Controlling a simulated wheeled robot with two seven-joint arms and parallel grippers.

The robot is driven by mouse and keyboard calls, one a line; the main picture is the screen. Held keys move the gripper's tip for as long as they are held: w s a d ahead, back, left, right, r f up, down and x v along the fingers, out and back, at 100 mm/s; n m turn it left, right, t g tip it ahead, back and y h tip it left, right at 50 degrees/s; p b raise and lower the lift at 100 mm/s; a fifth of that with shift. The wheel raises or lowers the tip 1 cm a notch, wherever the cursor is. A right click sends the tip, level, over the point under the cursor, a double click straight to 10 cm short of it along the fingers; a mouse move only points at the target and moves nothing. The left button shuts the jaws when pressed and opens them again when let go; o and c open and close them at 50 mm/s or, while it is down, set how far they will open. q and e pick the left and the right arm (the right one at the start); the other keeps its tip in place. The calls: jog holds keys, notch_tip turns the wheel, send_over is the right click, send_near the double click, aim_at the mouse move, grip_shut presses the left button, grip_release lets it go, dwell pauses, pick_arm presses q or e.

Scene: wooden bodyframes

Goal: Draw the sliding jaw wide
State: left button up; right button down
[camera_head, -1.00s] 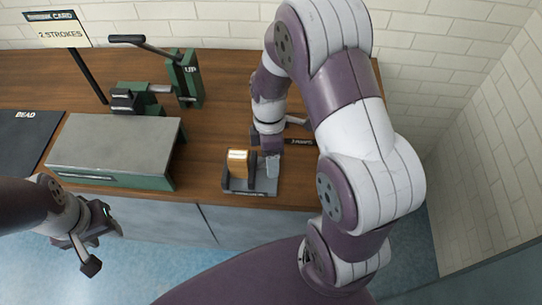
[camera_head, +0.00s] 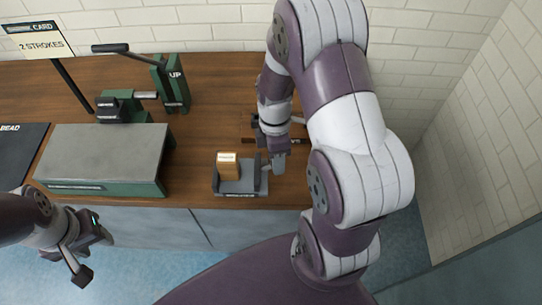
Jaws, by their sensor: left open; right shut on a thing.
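A small grey vise (camera_head: 237,187) stands on the wooden worktop near its front edge. A tan wooden block (camera_head: 228,166) stands upright at the left part of the vise. The dark sliding jaw (camera_head: 258,172) is at the right end of the vise base, with a clear gap between it and the block. My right gripper (camera_head: 274,163) reaches down at the right side of the sliding jaw and is shut on it; the exact contact is partly hidden by the fingers. My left gripper (camera_head: 91,256) is open and empty, low at the left, in front of the bench.
A green-sided box with a grey top (camera_head: 105,152) stands left of the vise. Behind it are a green lever press (camera_head: 172,88) and a sign (camera_head: 38,40). A dark mat (camera_head: 20,150) lies far left. Dark tool parts lie behind my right gripper. The worktop's middle is clear.

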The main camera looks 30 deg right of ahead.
jog(key=c, duration=1.1)
grip_release()
jog(key=o, duration=0.3)
jog(key=shift+d, duration=0.15)
jog(key=shift+s, duration=0.1)
jog(key=r, duration=0.4)
jog(key=w+r+p, duration=0.1)
jog(key=r, duration=0.3)
jog(key=w+d+r+p, duration=0.1)
jog(key=r, duration=0.3)
jog(key=shift+w+r, duration=0.15)
jog(key=shift+r, duration=0.1)
